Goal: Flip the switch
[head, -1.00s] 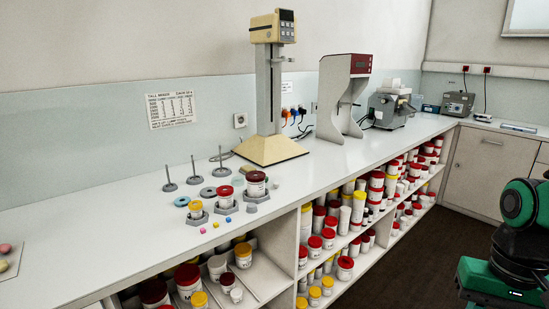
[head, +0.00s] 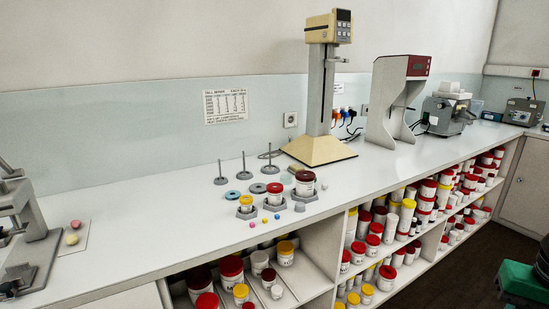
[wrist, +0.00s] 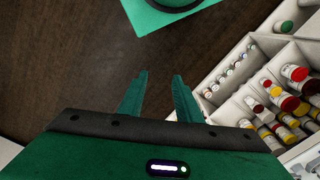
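I cannot make out for certain which part is the switch. A small white wall plate (head: 290,119) is on the wall behind the bench, left of the beige mixer stand; it is too small to tell a socket from a switch. The tall beige mixer (head: 328,90) has a dark panel with small buttons on its head. My gripper (wrist: 160,75) shows in the wrist view with its two green fingers apart and nothing between them. It points down over the dark floor, away from the wall plate and the mixer. The head view does not show the fingers.
The long white bench (head: 130,215) carries tubs, weights and pegs near the mixer. A grey open-fronted machine (head: 395,100) and a grey mill (head: 448,108) stand further right. A grey metal device (head: 30,235) is at the left. Shelves below hold several tubs. Dark floor lies at right.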

